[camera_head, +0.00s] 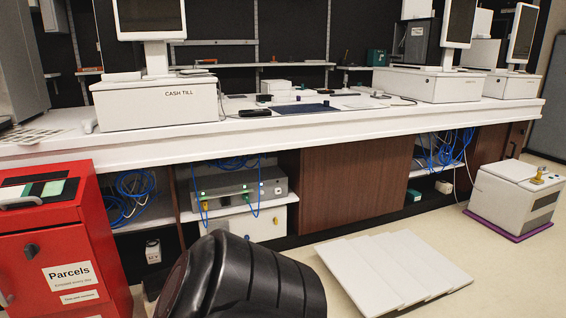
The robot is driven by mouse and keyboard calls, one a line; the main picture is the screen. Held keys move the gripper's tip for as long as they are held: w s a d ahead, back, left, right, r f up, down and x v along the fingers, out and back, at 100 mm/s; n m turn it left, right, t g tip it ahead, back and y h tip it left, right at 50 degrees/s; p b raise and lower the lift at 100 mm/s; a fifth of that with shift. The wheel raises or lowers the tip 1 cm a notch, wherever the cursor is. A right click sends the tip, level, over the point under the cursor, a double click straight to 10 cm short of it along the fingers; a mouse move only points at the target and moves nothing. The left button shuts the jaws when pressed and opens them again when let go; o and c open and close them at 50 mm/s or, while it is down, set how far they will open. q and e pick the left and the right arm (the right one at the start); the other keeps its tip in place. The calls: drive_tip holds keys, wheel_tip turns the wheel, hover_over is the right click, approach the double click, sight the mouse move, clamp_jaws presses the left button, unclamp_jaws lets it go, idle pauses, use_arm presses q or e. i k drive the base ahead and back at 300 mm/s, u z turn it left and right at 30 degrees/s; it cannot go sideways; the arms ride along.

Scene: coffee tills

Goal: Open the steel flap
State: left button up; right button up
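A red parcels box (45,255) stands at the left edge, cut off by the picture, with a white "Parcels" label (72,273) on its front. Its sloping top has a dark panel with green and white strips (45,188) and a pale metal bar handle (20,203) near the front edge. I cannot tell for sure which part is the steel flap; no raised lid shows on the box. Neither of my grippers is in view.
A large black ribbed object (240,280) fills the bottom middle, right of the red box. Pale flat panels (390,270) lie on the floor. A long white counter (300,122) with tills runs behind. A white boxy unit (515,195) stands at right. Open floor lies between.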

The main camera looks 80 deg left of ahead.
sight(39, 193)
drive_tip(key=u, duration=3.95)
drive_tip(key=k, duration=0.35)
drive_tip(key=u, duration=1.5)
drive_tip(key=i, duration=1.1)
drive_tip(key=z, duration=0.55)
